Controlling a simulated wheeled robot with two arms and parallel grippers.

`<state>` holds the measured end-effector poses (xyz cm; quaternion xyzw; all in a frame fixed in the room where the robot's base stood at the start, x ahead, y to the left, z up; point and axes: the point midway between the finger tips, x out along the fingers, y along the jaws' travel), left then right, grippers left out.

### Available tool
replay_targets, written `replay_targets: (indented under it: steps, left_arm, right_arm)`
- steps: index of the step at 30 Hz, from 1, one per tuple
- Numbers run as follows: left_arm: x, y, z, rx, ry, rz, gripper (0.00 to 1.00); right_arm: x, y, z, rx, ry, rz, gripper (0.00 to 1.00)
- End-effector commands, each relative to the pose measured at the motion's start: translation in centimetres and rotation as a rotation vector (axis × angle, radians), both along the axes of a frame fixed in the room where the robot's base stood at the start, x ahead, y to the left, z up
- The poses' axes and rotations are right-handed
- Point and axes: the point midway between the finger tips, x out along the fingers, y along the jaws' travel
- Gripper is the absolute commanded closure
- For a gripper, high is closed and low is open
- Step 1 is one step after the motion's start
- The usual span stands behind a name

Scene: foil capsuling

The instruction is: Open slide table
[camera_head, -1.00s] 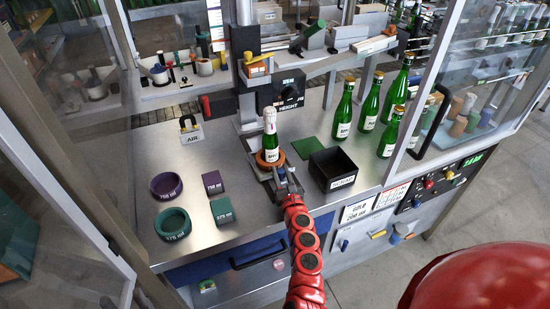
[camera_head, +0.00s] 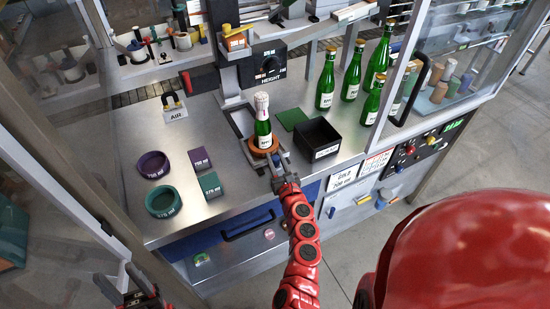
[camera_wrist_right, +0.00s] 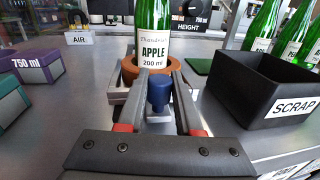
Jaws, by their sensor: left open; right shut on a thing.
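The slide table carries an orange ring (camera_head: 262,150) with a small green bottle (camera_head: 263,128) standing upright in it. The slide table stands forward of the height column, and its dark rails (camera_head: 240,121) show behind the bottle. My right gripper (camera_head: 275,172) is at its front. In the right wrist view its fingers (camera_wrist_right: 159,92) are shut on the blue knob (camera_wrist_right: 158,88) in front of the orange ring, below the bottle's "APPLE 200 ml" label (camera_wrist_right: 155,48). My left gripper (camera_head: 142,288) is open and empty at the lower left, off the bench's front.
A black scrap bin (camera_head: 318,143) stands right of the slide table, a green mat (camera_head: 292,118) behind it. Several green bottles (camera_head: 352,72) stand further right. Purple (camera_head: 153,164) and green (camera_head: 164,201) rings and two blocks lie left. A blue drawer (camera_head: 245,226) is below.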

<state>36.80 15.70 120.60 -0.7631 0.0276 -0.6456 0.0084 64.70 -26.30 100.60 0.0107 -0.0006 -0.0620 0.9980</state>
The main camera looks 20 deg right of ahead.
Motion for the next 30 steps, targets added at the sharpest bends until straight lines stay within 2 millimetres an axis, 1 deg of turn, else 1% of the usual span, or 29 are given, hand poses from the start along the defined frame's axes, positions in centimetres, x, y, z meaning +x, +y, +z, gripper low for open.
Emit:
replay_targets:
  steps: [1, 2, 6, 7, 16, 20, 23, 25, 30]
  left_arm:
    - [0.0, 0.0, 0.0, 0.000, 0.000, 0.000, 0.50]
    - [0.0, 0.0, 0.0, 0.000, 0.000, 0.000, 0.50]
    - [0.0, 0.0, 0.0, 0.000, 0.000, 0.000, 0.50]
    - [0.0, 0.0, 0.0, 0.000, 0.000, 0.000, 0.50]
    - [0.0, 0.0, 0.0, 0.000, 0.000, 0.000, 0.50]
    - [0.0, 0.0, -0.2, 0.000, 0.000, 0.000, 0.50]
    - [0.0, 0.0, -0.4, 0.000, 0.000, 0.000, 0.50]
    - [0.0, 0.0, -0.8, 0.000, 0.000, 0.000, 0.50]
    - [0.0, 0.0, -1.8, 0.000, 0.000, 0.000, 0.50]
  right_arm:
    - [0.0, 0.0, 0.1, 0.001, -0.002, 0.000, 1.00]
    - [0.0, 0.0, 0.1, 0.001, -0.002, 0.000, 0.65]
    - [0.0, 0.0, 0.1, 0.001, -0.002, 0.000, 0.39]
    - [0.0, 0.0, 0.1, 0.001, -0.002, 0.000, 0.36]
    - [-0.1, 0.0, 0.0, 0.000, -0.001, 0.000, 0.36]
    - [-1.0, 0.2, -0.1, 0.001, -0.001, 0.001, 0.36]
    - [-2.4, 0.2, -0.1, 0.000, -0.001, -0.003, 0.36]
    - [-3.8, 0.5, -0.4, 0.003, 0.002, -0.003, 0.36]
    - [-7.4, 0.9, -0.3, 0.002, -0.002, -0.003, 0.36]
